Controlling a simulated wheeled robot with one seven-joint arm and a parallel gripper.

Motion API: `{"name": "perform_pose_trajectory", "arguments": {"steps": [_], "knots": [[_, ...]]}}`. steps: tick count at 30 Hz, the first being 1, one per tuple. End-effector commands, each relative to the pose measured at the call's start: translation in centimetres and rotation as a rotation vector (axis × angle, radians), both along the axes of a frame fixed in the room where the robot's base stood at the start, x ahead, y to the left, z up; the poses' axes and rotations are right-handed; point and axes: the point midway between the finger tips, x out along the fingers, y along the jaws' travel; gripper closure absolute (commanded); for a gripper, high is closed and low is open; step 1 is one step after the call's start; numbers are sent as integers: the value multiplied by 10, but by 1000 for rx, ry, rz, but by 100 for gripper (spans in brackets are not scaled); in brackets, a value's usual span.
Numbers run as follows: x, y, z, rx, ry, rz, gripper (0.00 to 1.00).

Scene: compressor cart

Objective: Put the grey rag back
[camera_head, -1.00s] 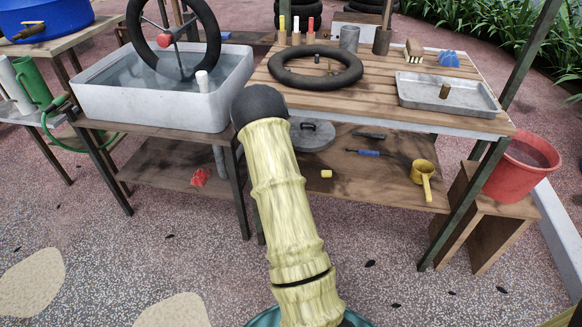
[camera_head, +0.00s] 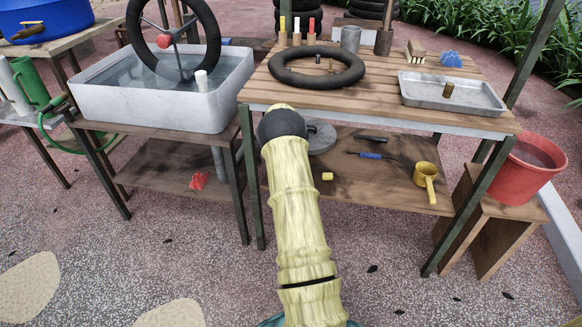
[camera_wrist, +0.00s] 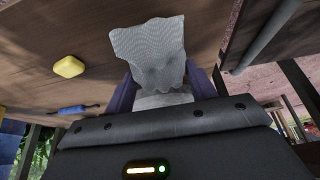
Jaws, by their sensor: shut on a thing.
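The grey rag (camera_wrist: 148,45) is a light grey, finely meshed cloth in the wrist view. My gripper (camera_wrist: 160,82) is shut on it, with a purple finger on either side, and the cloth spreads out past the fingertips. The wooden lower shelf (camera_wrist: 60,30) lies behind it; I cannot tell whether the rag touches it. In the head view my yellow arm reaches toward this lower shelf (camera_head: 370,185) and hides the gripper and rag.
A yellow block (camera_head: 327,177), a blue-handled tool (camera_head: 370,155), a yellow scoop (camera_head: 425,178) and a partly hidden grey disc (camera_head: 321,138) lie on the shelf. Above is the slatted bench top (camera_head: 380,110) with a tyre (camera_head: 317,67) and metal tray (camera_head: 452,95).

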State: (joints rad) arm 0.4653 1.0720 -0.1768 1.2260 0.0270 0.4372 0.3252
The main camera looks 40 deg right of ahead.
Motion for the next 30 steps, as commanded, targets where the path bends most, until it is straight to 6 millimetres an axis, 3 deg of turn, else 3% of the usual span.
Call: {"name": "perform_pose_trajectory", "arguments": {"steps": [7,13,26,27,30], "knots": [[4,-6,-1,-1,-2,-1,81],[3,-4,-35,1,1,0,81],[3,-4,-38,0,0,0,81],[4,-4,-37,-1,-1,0,40],[3,-4,-37,-1,-1,0,23]]}}
